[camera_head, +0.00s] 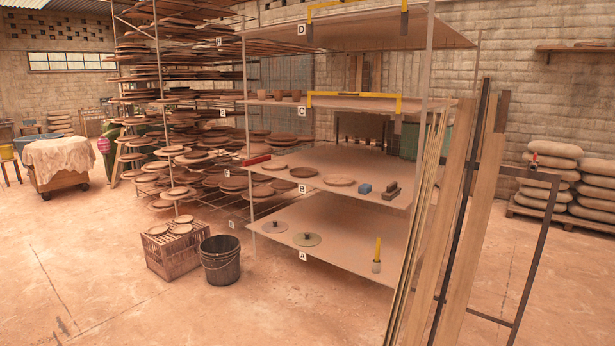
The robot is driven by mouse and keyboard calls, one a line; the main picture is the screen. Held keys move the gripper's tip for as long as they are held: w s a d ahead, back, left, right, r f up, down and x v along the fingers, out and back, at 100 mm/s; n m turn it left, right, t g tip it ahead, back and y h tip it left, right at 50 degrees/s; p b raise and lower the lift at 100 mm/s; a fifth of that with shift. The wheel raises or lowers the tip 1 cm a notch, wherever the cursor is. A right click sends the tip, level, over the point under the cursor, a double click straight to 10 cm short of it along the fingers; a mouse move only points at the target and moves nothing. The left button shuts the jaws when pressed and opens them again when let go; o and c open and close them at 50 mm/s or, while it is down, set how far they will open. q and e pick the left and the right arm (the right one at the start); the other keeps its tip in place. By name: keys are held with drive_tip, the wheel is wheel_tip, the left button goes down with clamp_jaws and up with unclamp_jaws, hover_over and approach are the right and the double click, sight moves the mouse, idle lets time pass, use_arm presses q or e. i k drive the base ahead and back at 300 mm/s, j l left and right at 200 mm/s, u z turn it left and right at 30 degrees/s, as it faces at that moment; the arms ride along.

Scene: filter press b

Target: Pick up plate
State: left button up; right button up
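Three round clay plates lie in a row on shelf B (355,162) of the rack: a left plate (275,166), a darker middle plate (304,172) and a right plate (339,180). Many more plates are stacked on the tall drying rack (165,100) behind and to the left. Two plates (182,229) lie on a wooden crate on the floor. I cannot tell which plate the task means. Neither of my grippers is in view.
Shelf A (350,225) holds two discs with dark knobs and a yellow-handled tool (377,255). Blue and dark blocks (390,190) sit on shelf B. A bucket (220,261) stands in front; leaning boards (470,210) block the right side. The left foreground floor is clear.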

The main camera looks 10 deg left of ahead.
sight(333, 179)
drive_tip(key=i+j+u, duration=0.3)
drive_tip(key=i, duration=0.15)
drive_tip(key=i+j+u, duration=0.2)
drive_tip(key=i, duration=0.95)
drive_tip(key=i+j+u, duration=0.15)
drive_tip(key=i, duration=1.05)
drive_tip(key=i+j+z, duration=0.1)
drive_tip(key=i+z, duration=0.4)
drive_tip(key=i+j+z, duration=0.3)
drive_tip(key=z, duration=0.15)
drive_tip(key=i+j+z, duration=0.5)
